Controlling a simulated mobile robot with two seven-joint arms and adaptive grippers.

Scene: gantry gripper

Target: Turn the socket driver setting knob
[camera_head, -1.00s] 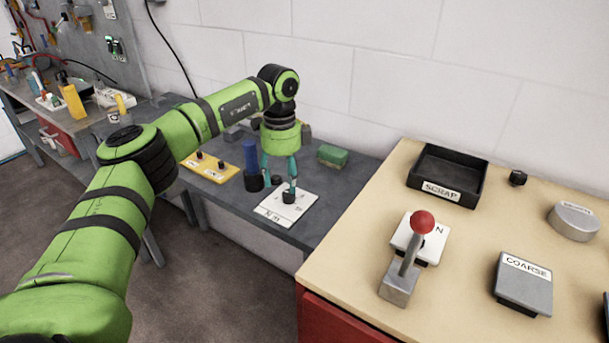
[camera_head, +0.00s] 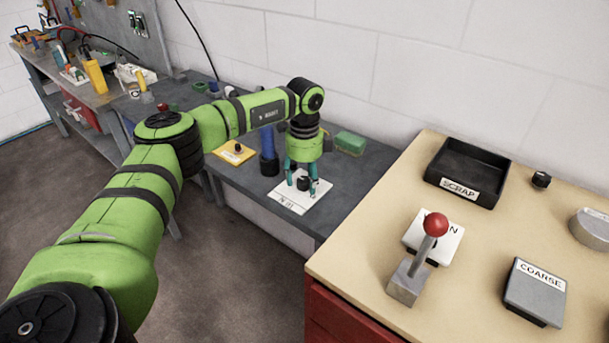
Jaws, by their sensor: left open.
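A white plate (camera_head: 293,205) with small printed marks lies on the dark grey bench. A small black knob (camera_head: 304,183) stands on it. My left gripper (camera_head: 302,188) points down over the plate, with its teal fingers open on either side of the knob. I cannot tell whether the fingers touch the knob. The green arm comes in from the left. My right gripper is not in view.
A blue and black cylinder (camera_head: 269,154) stands close left of the gripper, near a yellow plate (camera_head: 234,153). A green block (camera_head: 350,143) lies behind. The wooden cabinet top (camera_head: 380,235) at right holds a red-balled lever (camera_head: 420,258), a SCRAP tray (camera_head: 436,178) and a COARSE block (camera_head: 534,291).

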